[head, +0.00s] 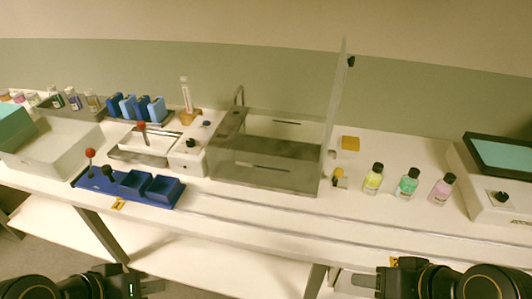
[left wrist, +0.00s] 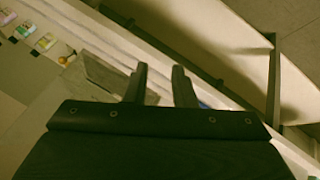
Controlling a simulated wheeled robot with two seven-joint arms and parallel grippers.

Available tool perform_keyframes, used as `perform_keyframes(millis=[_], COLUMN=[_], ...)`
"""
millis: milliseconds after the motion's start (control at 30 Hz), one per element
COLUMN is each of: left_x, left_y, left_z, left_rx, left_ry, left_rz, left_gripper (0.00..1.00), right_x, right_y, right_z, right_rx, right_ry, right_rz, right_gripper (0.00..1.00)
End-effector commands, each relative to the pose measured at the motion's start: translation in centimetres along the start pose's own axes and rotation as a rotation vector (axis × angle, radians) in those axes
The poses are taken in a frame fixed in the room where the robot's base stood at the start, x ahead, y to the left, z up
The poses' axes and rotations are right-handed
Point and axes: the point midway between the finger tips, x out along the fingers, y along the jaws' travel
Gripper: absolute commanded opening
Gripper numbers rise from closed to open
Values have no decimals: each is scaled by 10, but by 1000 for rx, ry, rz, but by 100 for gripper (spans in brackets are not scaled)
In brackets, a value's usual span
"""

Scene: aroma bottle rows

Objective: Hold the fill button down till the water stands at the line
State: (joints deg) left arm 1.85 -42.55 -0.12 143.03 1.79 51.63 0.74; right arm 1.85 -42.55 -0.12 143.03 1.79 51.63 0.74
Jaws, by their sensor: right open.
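A white box (head: 188,158) with a black knob and a small blue button (head: 207,123) stands left of a metal basin (head: 228,168) with a tap (head: 239,96). I cannot tell for sure which control is the fill button. A clear upright cylinder (head: 185,92) on a brown base stands behind the box. No water level or line can be made out. My left gripper (head: 122,270) is low at the front left, apart from the bench things; its two fingers show apart and empty in the left wrist view (left wrist: 160,78). My right gripper (head: 364,282) is open at the lower right.
A blue tray (head: 125,195) with red and black knobs lies at the front left edge. A clear upright panel (head: 334,105) stands at the basin's right. Yellow (head: 372,178), green (head: 408,183) and pink (head: 443,189) bottles stand right of it.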

Motion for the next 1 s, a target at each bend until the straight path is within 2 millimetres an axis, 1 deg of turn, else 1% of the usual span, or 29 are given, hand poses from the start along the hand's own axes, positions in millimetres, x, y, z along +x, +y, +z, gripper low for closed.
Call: perform_keyframes(millis=[33, 167, 1000], left_x=[0, 0, 0], left_y=[0, 0, 0], left_z=[0, 0, 0], left_rx=[0, 0, 0], left_ry=[0, 0, 0], left_rz=[0, 0, 0], left_gripper=[17, 0, 0], right_x=[0, 0, 0], right_y=[0, 0, 0], right_z=[0, 0, 0], right_rx=[0, 0, 0], right_ry=[0, 0, 0], right_rz=[0, 0, 0], right_gripper=[50, 50, 50])
